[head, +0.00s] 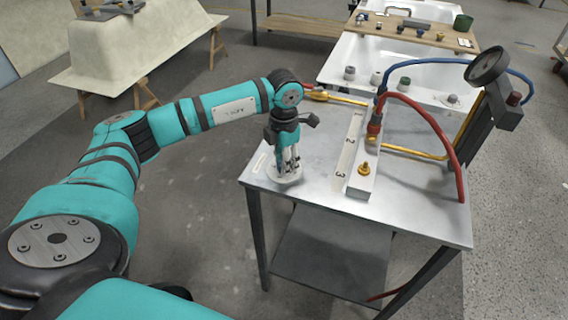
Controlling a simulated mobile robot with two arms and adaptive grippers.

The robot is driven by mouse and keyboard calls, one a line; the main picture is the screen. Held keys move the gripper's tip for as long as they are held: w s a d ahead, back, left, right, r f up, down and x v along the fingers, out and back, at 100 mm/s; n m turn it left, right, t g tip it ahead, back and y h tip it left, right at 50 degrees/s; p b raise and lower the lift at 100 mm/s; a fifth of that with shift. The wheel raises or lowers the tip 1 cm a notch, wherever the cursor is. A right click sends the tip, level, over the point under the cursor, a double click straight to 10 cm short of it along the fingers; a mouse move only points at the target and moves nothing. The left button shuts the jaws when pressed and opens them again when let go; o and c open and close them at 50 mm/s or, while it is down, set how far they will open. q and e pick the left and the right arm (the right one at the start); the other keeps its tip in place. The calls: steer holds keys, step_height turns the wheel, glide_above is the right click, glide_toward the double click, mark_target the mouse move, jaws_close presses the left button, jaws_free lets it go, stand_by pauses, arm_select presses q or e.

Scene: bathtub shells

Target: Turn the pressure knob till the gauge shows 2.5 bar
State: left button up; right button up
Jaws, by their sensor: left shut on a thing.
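My left gripper (287,168) points straight down at the near left corner of the metal table. It is shut on what looks like the pressure knob, mostly hidden between the fingers. A pale round plate (291,180) shows around the fingertips. The round gauge (488,66) sits on a dark post at the table's right side. Its face is seen at a steep slant, and the needle and reading are too small to tell. My right gripper is not in view.
The metal table (420,215) bears a rail with a brass fitting (364,169) and a strip numbered 1 to 3. A red hose (440,130), a blue hose (425,61) and yellow pipes cross its right half. White tub shells (395,60) stand behind.

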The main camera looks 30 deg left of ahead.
arm_select(q)
steer(key=shift+m, duration=0.4)
steer(key=o, duration=1.1)
steer(key=shift+o, duration=0.2)
step_height(320, 180, up, 12)
